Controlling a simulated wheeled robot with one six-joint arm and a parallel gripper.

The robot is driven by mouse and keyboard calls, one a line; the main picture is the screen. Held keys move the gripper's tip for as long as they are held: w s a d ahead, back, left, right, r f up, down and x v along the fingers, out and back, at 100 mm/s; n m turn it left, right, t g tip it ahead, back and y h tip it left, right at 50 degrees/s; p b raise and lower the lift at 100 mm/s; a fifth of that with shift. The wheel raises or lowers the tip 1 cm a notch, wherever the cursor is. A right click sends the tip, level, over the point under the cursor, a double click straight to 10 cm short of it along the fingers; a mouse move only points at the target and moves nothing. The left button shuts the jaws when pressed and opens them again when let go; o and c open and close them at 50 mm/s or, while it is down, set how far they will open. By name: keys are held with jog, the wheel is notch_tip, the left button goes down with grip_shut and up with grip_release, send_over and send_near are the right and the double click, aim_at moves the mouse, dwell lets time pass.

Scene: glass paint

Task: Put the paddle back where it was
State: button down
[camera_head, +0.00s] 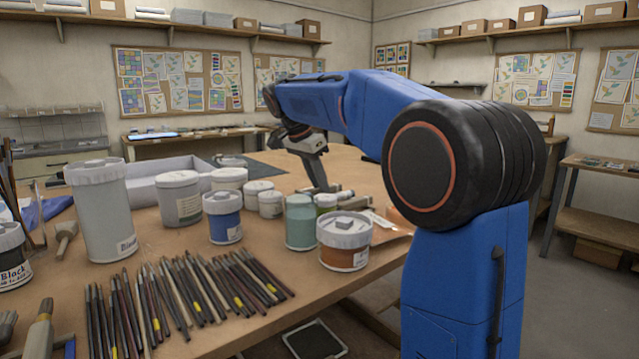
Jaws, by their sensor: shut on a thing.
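My gripper (308,150) is beyond the row of jars, above the far part of the wooden table, pointing down. It is shut on a long, flat grey thing, which I take to be the paddle (318,174). The paddle hangs down steeply, slightly tilted, with its lower end near some small tubes on the table. I cannot tell whether that end touches anything. The fingertips are small and partly hidden in this view.
Lidded jars stand close by: green (300,222), brown (344,243), blue (223,216) and small white (270,205). A tall grey jar (101,210) and a pale tray (143,191) are left. Many brushes (180,295) lie in front. A dark mat (247,166) lies behind.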

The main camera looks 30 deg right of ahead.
jog(key=shift+f, duration=0.1)
jog(key=c, duration=1.6)
grip_release()
jog(key=v, duration=1.7)
jog(key=shift+r, duration=0.2)
